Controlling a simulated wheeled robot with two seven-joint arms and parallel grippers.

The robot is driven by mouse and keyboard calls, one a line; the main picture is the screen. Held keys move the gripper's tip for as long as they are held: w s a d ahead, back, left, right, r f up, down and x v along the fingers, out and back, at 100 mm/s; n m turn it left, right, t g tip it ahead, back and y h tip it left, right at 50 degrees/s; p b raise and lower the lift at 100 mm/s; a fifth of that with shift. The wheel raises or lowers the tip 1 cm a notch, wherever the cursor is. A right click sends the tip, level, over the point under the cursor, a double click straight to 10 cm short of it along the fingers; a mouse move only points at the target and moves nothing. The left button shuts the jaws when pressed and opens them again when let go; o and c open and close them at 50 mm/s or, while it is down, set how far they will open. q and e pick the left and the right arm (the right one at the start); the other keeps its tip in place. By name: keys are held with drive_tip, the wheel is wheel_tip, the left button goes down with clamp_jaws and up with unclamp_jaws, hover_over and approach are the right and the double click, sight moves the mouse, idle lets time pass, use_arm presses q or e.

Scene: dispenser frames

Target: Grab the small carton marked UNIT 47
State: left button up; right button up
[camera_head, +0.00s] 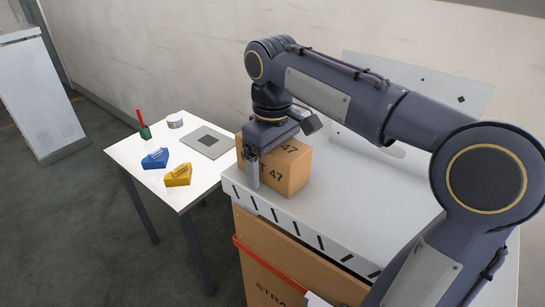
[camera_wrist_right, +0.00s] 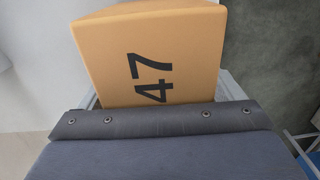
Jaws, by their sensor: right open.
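The small carton (camera_head: 290,168) is an orange-brown box with dark lettering that ends in 47. It sits on the white top of the dispenser stand, at its left end. In the right wrist view the carton (camera_wrist_right: 190,50) fills the upper middle, with a large 47 on its face. My right gripper (camera_head: 250,172) is open at the carton's left end, with one finger in front of its near face. The finger hides part of the lettering. The far finger is mostly hidden, so contact cannot be told. My left gripper is not in view.
The white stand top (camera_head: 345,215) has black slots along its front edge. A larger carton (camera_head: 275,270) with an orange strap is below it. A white side table (camera_head: 150,183) at left holds blue and yellow blocks, a green cup with a red item, a white roll and a grey plate.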

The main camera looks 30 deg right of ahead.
drive_tip(key=c, duration=1.3)
drive_tip(key=shift+r, duration=0.15)
drive_tip(key=shift+c, duration=0.2)
